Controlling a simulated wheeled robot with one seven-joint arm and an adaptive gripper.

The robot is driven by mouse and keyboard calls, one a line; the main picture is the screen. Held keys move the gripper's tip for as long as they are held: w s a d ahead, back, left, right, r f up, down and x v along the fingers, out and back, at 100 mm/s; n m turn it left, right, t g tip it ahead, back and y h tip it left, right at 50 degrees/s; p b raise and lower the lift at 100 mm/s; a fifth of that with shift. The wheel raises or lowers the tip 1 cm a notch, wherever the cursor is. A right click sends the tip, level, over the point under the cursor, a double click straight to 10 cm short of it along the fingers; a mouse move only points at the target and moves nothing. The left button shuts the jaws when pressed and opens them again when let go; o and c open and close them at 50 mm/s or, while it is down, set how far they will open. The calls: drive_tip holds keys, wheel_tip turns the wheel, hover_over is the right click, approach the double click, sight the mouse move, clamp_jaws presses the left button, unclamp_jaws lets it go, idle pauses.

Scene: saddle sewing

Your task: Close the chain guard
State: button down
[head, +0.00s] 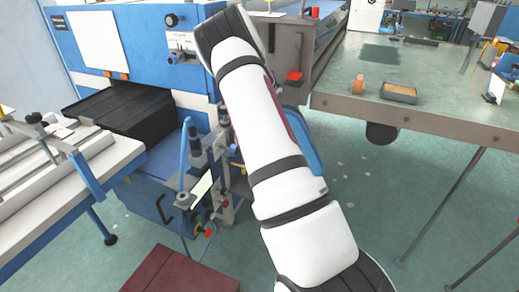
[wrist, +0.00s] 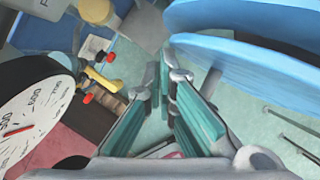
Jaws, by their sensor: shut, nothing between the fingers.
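A blue rounded panel (head: 303,140), which looks like the chain guard, shows at the right edge of my arm in the head view, mostly hidden behind it. In the wrist view, large blue rounded plates (wrist: 250,70) fill the upper right, and a dark gap runs between two of them. My gripper (wrist: 165,78) has teal finger pads that are shut with nothing held. Its tips are just left of and below the blue plates; I cannot tell whether they touch. In the head view my gripper is hidden by my arm.
A blue machine (head: 150,45) with a black cover (head: 125,108) stands at left. A green-topped table (head: 450,107) is at right. A dark red box (head: 180,272) is on the floor in front. A round dial (wrist: 35,112) is close at left in the wrist view.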

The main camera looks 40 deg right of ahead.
drive_tip(key=w+d+b, duration=0.4)
drive_tip(key=d, duration=0.1)
drive_tip(key=shift+d, duration=0.15)
drive_tip(key=shift+s+r, duration=0.1)
idle(0.4)
drive_tip(key=v, duration=1.1)
drive_tip(key=shift+r, duration=0.35)
